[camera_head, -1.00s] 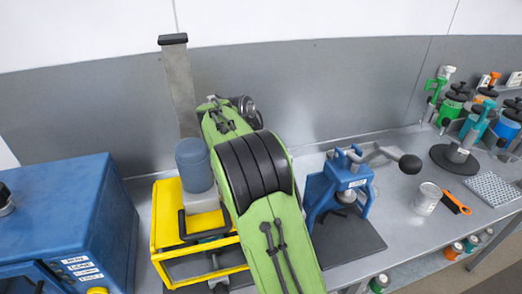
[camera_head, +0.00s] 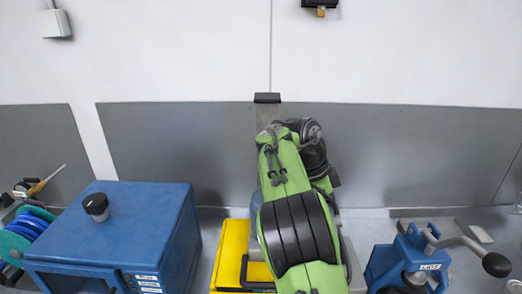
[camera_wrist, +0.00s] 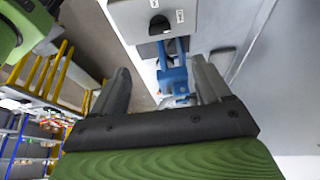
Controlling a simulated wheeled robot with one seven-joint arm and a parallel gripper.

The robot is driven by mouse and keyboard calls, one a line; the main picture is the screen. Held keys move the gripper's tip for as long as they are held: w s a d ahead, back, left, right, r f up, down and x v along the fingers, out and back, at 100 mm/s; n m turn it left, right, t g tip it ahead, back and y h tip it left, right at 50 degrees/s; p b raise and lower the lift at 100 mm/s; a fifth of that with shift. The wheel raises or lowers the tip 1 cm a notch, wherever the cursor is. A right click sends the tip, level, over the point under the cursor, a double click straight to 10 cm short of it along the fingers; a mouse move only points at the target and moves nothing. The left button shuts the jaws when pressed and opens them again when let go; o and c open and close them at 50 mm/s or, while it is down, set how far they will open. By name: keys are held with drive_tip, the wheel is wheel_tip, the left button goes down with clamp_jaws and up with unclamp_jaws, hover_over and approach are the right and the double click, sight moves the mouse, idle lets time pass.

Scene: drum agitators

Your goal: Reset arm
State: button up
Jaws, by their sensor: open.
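My green and black arm rises in the middle of the head view, folded in front of the grey wall panel. My gripper is not clearly visible there. In the wrist view my gripper (camera_wrist: 161,82) has its two grey fingers wide apart, with nothing held between them. A blue object (camera_wrist: 172,75) shows beyond the fingers, apart from them as far as I can tell.
A blue box (camera_head: 110,235) with a black knob stands left. A yellow frame (camera_head: 230,255) is partly hidden behind my arm. A blue lever press (camera_head: 405,258) stands right. Yellow railings (camera_wrist: 62,65) and shelves (camera_wrist: 25,140) show in the wrist view.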

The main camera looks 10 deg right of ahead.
drive_tip(key=s+a+f+n+t+y+b, duration=0.25)
drive_tip(key=s+n+b, duration=0.35)
drive_tip(key=s+n, duration=0.6)
drive_tip(key=s+a+f+n+t+y+b, duration=0.1)
drive_tip(key=s+a+f+n+t, duration=0.1)
drive_tip(key=s+a+f+n, duration=0.2)
drive_tip(key=s+a+f+n+t+y+b, duration=0.1)
drive_tip(key=s+a+f+n+t+b, duration=0.1)
drive_tip(key=s+a+n, duration=0.3)
drive_tip(key=s+a+f, duration=0.1)
drive_tip(key=s, duration=0.2)
drive_tip(key=shift+s+a+f, duration=0.2)
drive_tip(key=shift+a+f, duration=0.05)
drive_tip(key=shift+f, duration=0.15)
drive_tip(key=shift+s, duration=0.1)
